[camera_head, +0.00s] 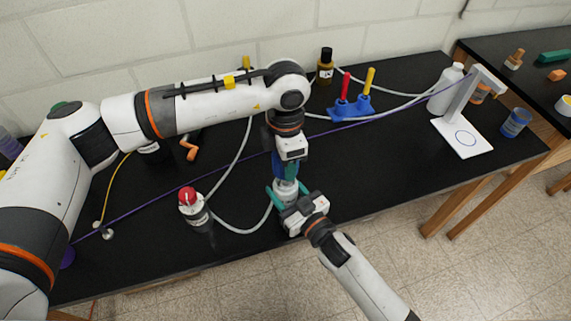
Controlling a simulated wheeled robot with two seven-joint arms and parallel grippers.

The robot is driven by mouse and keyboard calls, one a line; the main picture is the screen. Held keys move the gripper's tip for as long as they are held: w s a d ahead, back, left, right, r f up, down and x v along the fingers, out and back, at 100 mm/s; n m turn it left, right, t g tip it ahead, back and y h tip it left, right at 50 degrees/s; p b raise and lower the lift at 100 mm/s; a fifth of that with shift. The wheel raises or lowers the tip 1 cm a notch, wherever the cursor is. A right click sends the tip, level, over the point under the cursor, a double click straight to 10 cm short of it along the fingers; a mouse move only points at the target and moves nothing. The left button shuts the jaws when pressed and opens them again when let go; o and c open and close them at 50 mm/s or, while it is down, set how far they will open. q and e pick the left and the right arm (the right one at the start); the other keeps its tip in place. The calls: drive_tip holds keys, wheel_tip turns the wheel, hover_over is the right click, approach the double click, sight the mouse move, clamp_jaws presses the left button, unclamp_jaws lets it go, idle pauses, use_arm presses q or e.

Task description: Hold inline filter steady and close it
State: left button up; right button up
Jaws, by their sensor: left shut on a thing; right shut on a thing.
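The inline filter (287,188) stands near the front middle of the black bench, a whitish body with a white hose running from it to the left. My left gripper (286,168) reaches down from above and is shut on its upper part. My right gripper (283,197) comes from the front right and is shut around its lower body, with green fingers on either side. The two grippers hide much of the filter, so I cannot tell whether its halves are together.
A red-capped grey bottle (193,207) stands close on the left. A blue holder (350,108) with red and yellow handled tools, a dark bottle (325,66) and a white stand (462,138) are behind and right. A purple cord (165,196) crosses the bench. The front right surface is clear.

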sight(286, 191)
use_arm(q)
drive_tip(key=shift+f, duration=1.1)
drive_tip(key=shift+f, duration=0.85)
drive_tip(key=shift+f, duration=0.6)
